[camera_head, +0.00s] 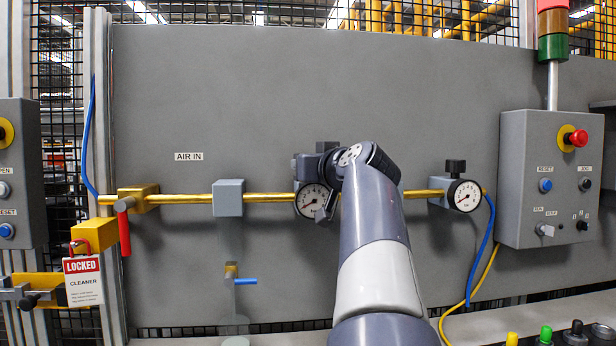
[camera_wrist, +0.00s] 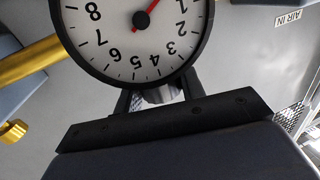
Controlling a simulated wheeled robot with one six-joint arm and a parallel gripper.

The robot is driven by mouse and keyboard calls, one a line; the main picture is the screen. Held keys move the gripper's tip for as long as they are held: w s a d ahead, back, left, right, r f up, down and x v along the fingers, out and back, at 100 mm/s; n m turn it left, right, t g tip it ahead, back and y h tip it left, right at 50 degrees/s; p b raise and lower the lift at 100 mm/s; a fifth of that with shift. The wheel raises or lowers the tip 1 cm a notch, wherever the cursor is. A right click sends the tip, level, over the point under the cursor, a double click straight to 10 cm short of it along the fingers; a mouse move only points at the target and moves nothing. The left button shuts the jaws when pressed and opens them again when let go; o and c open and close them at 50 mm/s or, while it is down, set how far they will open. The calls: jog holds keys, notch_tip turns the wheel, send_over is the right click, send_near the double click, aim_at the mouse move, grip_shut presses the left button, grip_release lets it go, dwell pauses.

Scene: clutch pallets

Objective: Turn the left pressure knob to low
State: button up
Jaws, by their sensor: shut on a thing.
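The left pressure gauge (camera_head: 311,200) is a round white dial on the yellow pipe, partly covered by my arm in the head view. In the wrist view the same left gauge (camera_wrist: 112,52) shows upside down and close. Its red needle points toward the low end, near or below 1; the tip is cut off. My gripper (camera_wrist: 158,97) is shut on the left knob beside the dial's rim. The knob is mostly hidden by the gauge and fingers, so its turn cannot be read. The right gauge (camera_head: 465,196) has a black knob (camera_head: 455,167) above it.
The yellow pipe (camera_head: 270,198) runs across the grey panel, with a red-handled valve (camera_head: 124,232) at left. A locked-out tag (camera_head: 83,281) hangs below it. A control box (camera_head: 551,178) with a red button stands at right. Blue and yellow hoses hang beside the right gauge.

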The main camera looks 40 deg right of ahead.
jog(key=shift+f+n+t+y+b, duration=0.2)
jog(key=shift+n+y+b, duration=0.2)
jog(key=shift+n+y, duration=0.5)
jog(key=shift+f+n+t+y+b, duration=0.15)
jog(key=shift+n+y+b, duration=0.3)
jog(key=shift+y, duration=0.85)
jog(key=shift+r, duration=0.1)
jog(key=o, duration=1)
jog(key=shift+s+r, duration=0.1)
jog(key=shift+r, duration=0.05)
jog(key=s, duration=1)
jog(key=shift+s+a+b, duration=0.35)
jog(key=shift+s, duration=0.05)
jog(key=w, duration=0.7)
jog(key=w+p, duration=0.1)
jog(key=w, duration=0.3)
jog(key=shift+d, duration=0.3)
jog(key=shift+s, duration=0.2)
